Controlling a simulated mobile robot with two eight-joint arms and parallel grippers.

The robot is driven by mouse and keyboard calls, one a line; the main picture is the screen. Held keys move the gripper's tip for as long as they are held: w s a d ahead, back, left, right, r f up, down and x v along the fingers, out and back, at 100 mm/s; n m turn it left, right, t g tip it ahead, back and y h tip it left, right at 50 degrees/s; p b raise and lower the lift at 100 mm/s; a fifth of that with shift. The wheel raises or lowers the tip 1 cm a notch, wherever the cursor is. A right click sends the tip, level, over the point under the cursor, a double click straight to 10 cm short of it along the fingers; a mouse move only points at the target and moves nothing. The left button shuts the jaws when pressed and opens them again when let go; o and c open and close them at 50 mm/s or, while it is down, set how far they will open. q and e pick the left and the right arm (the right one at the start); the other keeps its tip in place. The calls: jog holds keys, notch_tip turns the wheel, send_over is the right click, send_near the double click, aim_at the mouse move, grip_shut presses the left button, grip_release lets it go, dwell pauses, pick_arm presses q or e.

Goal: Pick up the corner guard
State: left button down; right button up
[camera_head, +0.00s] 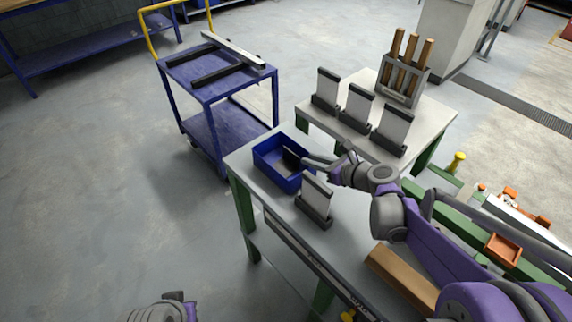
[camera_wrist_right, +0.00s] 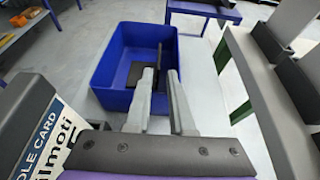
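A black angled piece, which looks like the corner guard (camera_head: 291,159), lies in the blue bin (camera_head: 268,164) on the grey table. In the right wrist view the guard (camera_wrist_right: 140,72) shows past my fingertips, against the inside of the bin (camera_wrist_right: 110,62); the fingers hide part of it. My right gripper (camera_head: 307,160) reaches over the bin's right side. In the wrist view its two fingers (camera_wrist_right: 160,73) are apart with nothing clearly between them, so it is open. My left gripper (camera_head: 172,298) is at the bottom edge, far from the bin; its fingers are not clear.
A card holder (camera_head: 315,201) stands close in front of the bin. More holders (camera_head: 355,108) and a rack with wooden handles (camera_head: 402,78) stand on the tables behind. A blue cart (camera_head: 215,95) is at the back left. The left floor is free.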

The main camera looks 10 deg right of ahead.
aim_at(284, 162)
jog(key=x, duration=0.7)
jog(key=shift+b, duration=0.3)
jog(key=shift+r, duration=0.1)
jog(key=shift+s, duration=0.1)
grip_shut()
